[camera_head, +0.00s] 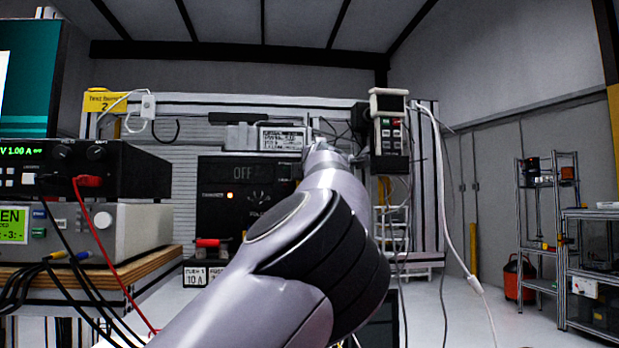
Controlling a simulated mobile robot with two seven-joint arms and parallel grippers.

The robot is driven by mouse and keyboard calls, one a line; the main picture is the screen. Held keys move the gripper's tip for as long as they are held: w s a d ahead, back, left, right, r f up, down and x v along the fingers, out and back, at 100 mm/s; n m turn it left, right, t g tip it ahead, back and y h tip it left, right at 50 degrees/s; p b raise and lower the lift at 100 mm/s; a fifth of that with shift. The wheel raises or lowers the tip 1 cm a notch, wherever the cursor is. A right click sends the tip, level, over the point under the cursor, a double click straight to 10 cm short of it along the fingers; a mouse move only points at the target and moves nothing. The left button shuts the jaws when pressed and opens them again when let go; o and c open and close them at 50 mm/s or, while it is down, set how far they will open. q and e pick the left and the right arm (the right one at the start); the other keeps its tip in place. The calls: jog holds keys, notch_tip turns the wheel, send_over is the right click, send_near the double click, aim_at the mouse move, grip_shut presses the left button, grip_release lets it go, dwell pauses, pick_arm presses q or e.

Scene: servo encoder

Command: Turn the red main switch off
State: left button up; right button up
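I cannot tell whether this is the main switch. My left arm rises from the bottom and covers the panel's right side. Its far end (320,150) is by the panel's upper right, and its fingers cannot be made out. A red main switch could be hidden behind the arm. My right gripper is not in view.
A handheld unit (390,138) with a red button hangs right of the arm, its white cable (446,180) running down. A bench with a power supply (85,168) and loose red and black leads stands at the left. Shelving (538,230) is far right, with open floor before it.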

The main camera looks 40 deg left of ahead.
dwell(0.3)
pick_arm(q)
jog(key=o, duration=1.1)
jog(key=shift+c, duration=0.2)
jog(key=shift+d, duration=0.1)
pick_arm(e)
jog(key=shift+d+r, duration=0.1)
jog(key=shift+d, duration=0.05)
